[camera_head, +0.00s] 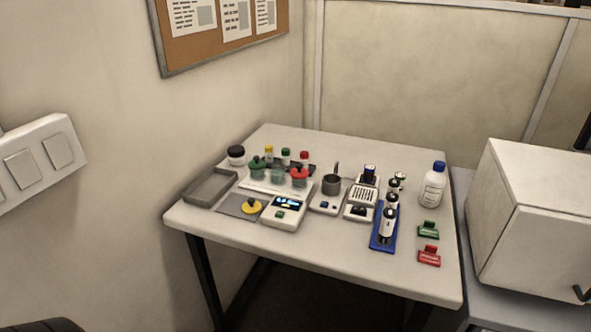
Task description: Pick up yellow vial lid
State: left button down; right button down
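A yellow lid with a raised, darker knob (251,207) lies on a flat grey pad (233,207) near the front left of the table. A small vial with a yellow cap (268,153) stands in the back row, beside vials with a green cap (286,154) and a red cap (304,157). The frame does not settle which yellow piece is the vial lid. Neither of my grippers is in view, and nothing is seen touching either yellow piece.
A grey tray (211,186) lies left of the pad, and a scale (282,213) right of it. Larger green (258,165) and red (299,175) lids stand behind. A blue rack (383,238) and white bottle (434,185) are at right. The table's front strip is clear.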

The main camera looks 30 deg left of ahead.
aim_at(252, 207)
jog(key=u, duration=1.4)
